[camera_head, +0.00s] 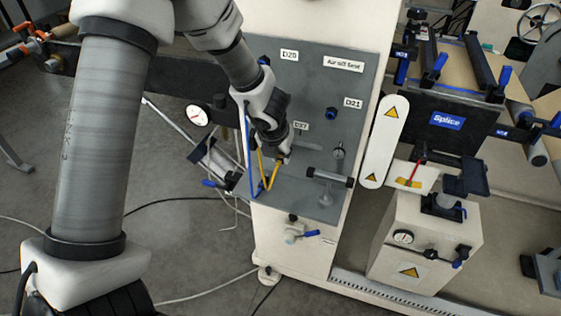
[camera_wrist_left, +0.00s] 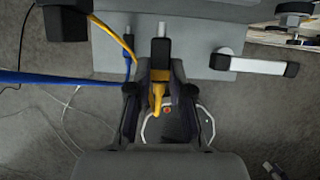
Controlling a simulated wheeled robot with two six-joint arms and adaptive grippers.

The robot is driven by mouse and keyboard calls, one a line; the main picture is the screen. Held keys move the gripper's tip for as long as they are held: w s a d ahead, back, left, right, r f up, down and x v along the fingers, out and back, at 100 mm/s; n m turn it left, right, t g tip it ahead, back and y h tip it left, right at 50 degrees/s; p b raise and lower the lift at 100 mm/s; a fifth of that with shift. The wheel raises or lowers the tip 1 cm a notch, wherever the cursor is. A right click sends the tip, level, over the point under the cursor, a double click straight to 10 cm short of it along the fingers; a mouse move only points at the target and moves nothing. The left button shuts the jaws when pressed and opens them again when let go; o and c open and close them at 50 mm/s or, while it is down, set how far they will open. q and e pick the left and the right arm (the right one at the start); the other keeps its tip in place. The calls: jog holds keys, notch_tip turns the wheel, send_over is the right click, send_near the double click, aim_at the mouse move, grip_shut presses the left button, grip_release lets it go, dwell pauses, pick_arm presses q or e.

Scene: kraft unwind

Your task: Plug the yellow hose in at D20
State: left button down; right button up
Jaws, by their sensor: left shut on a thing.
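My left gripper (camera_head: 283,154) is in front of the lower middle of the grey panel (camera_head: 313,95). It is shut on the plug end of the yellow hose (camera_head: 273,182), which hangs in a loop below it. In the left wrist view, the dark plug with a metal tip (camera_wrist_left: 161,45) sits between the fingers (camera_wrist_left: 160,100), its tip pointing away from the wrist, toward the panel. The D20 label (camera_head: 289,55) is at the panel's top left, with a dark blue fitting (camera_head: 264,60) left of it, partly behind my arm. The tip's contact with anything cannot be told. My right gripper is out of view.
A blue hose (camera_head: 248,150) runs down the panel's left side, close to the yellow one. D21 (camera_head: 352,103) and D27 (camera_head: 301,126) labels are on the panel. A black-ended handle (camera_head: 330,177) sticks out right of my gripper. A white warning plate (camera_head: 384,140) is farther right.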

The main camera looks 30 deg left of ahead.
pick_arm(q)
notch_tip(320, 180, up, 4)
jog(key=shift+r+p, duration=0.1)
jog(key=shift+p, duration=0.65)
jog(key=shift+s+a+r, duration=0.1)
jog(key=shift+s+a, duration=0.05)
jog(key=shift+a, duration=0.1)
jog(key=s+a, duration=0.1)
jog(key=s, duration=0.1)
notch_tip(320, 180, up, 17)
jog(key=y+p, duration=0.1)
jog(key=p, duration=0.9)
send_over(280, 157)
jog(key=s+a, duration=0.5)
jog(key=s, duration=0.3)
jog(key=w+a+p, duration=0.1)
jog(key=w+p, duration=0.2)
jog(key=w, duration=0.3)
jog(key=shift+w+a+r+m, duration=0.2)
jog(key=shift+w+a+m, duration=0.05)
jog(key=shift+m, duration=0.15)
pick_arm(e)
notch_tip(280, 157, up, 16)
